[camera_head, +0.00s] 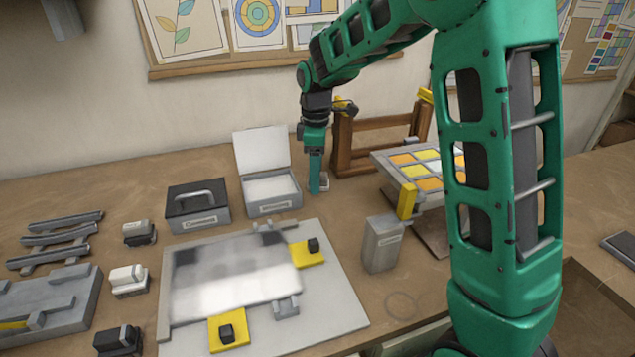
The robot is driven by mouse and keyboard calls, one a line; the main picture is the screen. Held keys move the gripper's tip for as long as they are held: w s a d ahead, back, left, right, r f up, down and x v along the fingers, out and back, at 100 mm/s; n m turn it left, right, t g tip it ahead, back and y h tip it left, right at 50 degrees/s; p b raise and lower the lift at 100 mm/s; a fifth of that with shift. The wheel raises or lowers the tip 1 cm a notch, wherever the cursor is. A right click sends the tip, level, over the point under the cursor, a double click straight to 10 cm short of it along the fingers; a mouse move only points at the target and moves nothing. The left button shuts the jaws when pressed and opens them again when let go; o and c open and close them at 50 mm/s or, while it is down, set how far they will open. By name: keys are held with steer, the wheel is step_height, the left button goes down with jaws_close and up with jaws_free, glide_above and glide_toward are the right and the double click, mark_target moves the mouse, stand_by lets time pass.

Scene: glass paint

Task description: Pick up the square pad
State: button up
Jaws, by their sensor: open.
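My gripper (318,187) points down at the back of the table, just right of the open white-lidded box (273,207). Its fingers are seen nearly edge-on, and nothing shows clearly held between them. A small pale grey item (324,182) shows right beside the fingers, partly hidden by them. I cannot tell whether it is the square pad. Two flat yellow squares with black knobs, one at the right (307,253) and one at the front (228,331), sit at the edges of a glass sheet (235,277). The open box holds a pale flat surface.
A closed dark-topped box (198,206) stands left of the open one. A wooden frame (344,147) stands close right of my gripper. A grey container (381,246) and a tilted colour-tile panel (401,173) are further right. Several dark and white blocks (129,280) line the left.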

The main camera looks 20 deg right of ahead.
steer(key=c, duration=1.2)
steer(key=shift+r, duration=0.1)
steer(key=shift+c, duration=0.2)
step_height(320, 180, up, 4)
steer(key=shift+a+r, duration=0.1)
steer(key=shift+r, duration=0.1)
steer(key=s+a+r, duration=0.6)
steer(key=a, duration=0.3)
steer(key=shift+a+r, duration=0.25)
steer(key=shift+a, duration=0.15)
